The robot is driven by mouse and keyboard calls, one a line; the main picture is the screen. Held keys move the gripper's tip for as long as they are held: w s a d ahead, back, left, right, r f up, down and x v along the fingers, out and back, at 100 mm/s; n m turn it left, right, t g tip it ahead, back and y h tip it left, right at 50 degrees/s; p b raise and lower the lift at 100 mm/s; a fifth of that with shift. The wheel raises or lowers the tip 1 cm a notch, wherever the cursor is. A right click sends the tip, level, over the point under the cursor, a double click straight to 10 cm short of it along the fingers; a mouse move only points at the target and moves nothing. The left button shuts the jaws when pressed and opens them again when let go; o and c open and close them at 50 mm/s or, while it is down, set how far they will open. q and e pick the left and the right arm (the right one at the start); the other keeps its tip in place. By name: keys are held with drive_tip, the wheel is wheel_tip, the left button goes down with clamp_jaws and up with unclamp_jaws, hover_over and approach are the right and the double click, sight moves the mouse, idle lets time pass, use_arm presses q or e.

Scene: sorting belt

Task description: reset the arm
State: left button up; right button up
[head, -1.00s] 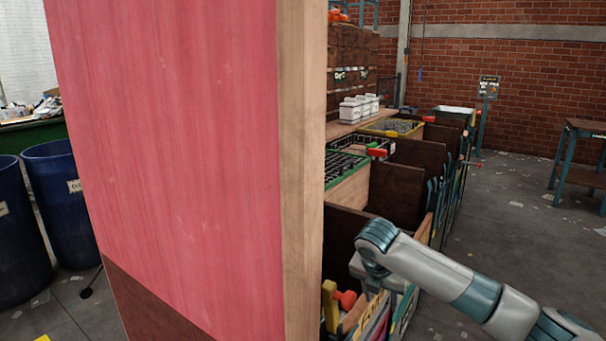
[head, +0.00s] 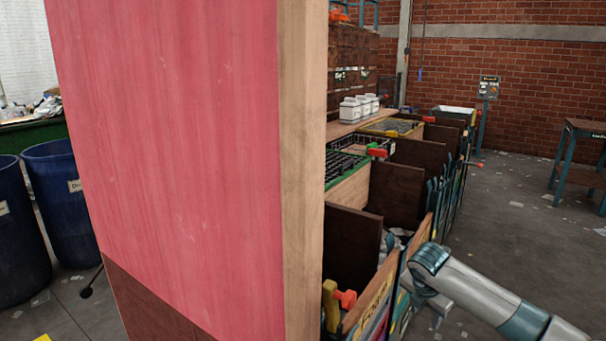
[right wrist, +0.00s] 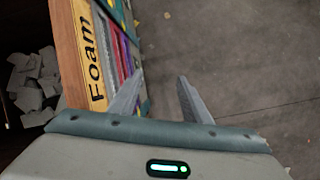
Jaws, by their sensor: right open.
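My right arm comes in from the lower right in the head view, and its gripper (head: 437,316) points down beside the outer side of the wooden bins. In the right wrist view the two fingers of the right gripper (right wrist: 154,95) stand apart with nothing between them, over the grey floor. The left finger is close to the bin board marked "Foam" (right wrist: 97,62); I cannot tell whether they touch. My left gripper is not in view.
A large pink panel (head: 180,150) blocks much of the head view. A row of dark wooden bins (head: 352,240) runs behind it. White bottles (head: 360,108) stand on a ledge. Blue barrels (head: 62,200) are at left. Open floor (head: 510,240) lies to the right.

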drive_tip(key=s+d+f+m+t, duration=0.1)
drive_tip(key=s+d+f+m, duration=0.3)
drive_tip(key=f, duration=0.7)
drive_tip(key=s+d+f+m, duration=0.4)
drive_tip(key=d+f, duration=0.1)
drive_tip(key=f, duration=0.5)
drive_tip(key=s+d+f+m+t, duration=0.1)
drive_tip(key=s+d+f+m, duration=0.25)
drive_tip(key=f, duration=0.75)
drive_tip(key=s+d+f+m, duration=0.3)
drive_tip(key=s+d+f, duration=0.25)
drive_tip(key=s, duration=0.65)
drive_tip(key=s+d+f+m, duration=0.2)
drive_tip(key=s+d+f, duration=0.35)
drive_tip(key=s, duration=0.65)
drive_tip(key=s+d+f+m, duration=0.35)
drive_tip(key=s+d, duration=0.25)
drive_tip(key=s, duration=0.6)
drive_tip(key=s+a+f+m+y, duration=0.1)
drive_tip(key=a+f, duration=0.2)
drive_tip(key=a, duration=1.1)
drive_tip(key=s+a+f+y, duration=0.1)
drive_tip(key=a+f+y, duration=0.1)
drive_tip(key=a, duration=1.2)
drive_tip(key=s+a+f+m+y, duration=0.1)
drive_tip(key=a+f, duration=0.3)
drive_tip(key=a, duration=1)
drive_tip(key=shift+s+a+m, duration=0.3)
